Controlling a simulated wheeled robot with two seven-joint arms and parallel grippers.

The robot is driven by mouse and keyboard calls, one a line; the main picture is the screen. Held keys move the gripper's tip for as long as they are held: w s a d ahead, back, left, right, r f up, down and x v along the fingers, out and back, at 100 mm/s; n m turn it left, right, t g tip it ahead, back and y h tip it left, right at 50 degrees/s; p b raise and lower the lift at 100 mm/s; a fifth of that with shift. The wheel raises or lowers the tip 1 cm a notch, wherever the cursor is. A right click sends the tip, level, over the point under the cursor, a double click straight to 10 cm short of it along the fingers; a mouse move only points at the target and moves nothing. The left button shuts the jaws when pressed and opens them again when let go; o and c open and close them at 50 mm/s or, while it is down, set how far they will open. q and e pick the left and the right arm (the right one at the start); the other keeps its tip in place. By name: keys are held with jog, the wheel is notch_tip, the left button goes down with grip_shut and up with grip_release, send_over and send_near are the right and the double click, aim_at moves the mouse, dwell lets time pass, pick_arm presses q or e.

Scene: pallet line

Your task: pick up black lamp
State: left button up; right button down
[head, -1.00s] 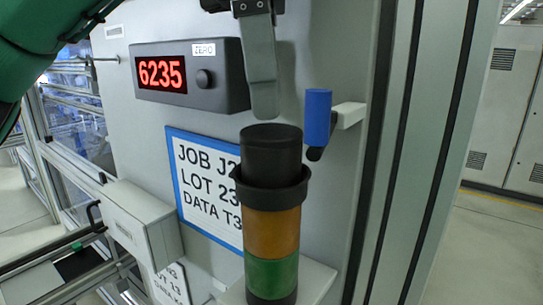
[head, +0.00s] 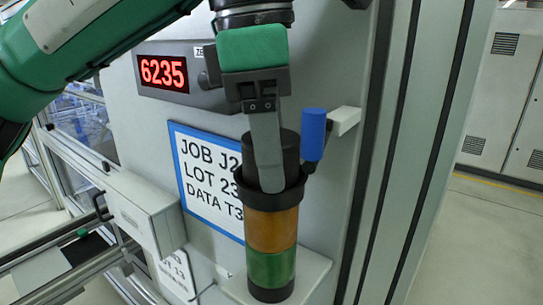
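The black lamp (head: 291,150) is the top segment of a stack light, above an orange segment (head: 271,228) and a green segment (head: 271,268). It stands upright, with a wider black collar around its lower part. My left gripper (head: 270,180) comes down from above. One grey finger overlaps the front left of the black lamp, its tip at collar height. The other finger is hidden, so I cannot tell whether they touch or grip the lamp. My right gripper is not in view.
A blue cylinder (head: 313,134) on a white bracket (head: 345,120) stands close to the lamp's right. Behind are a panel with a red display (head: 164,73) and a blue-framed job sign (head: 205,170). A grey box (head: 142,212) is at left. Open floor lies far right.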

pick_arm(q)
jog(key=c, duration=0.7)
jog(key=shift+r, duration=0.1)
jog(key=shift+c, duration=0.2)
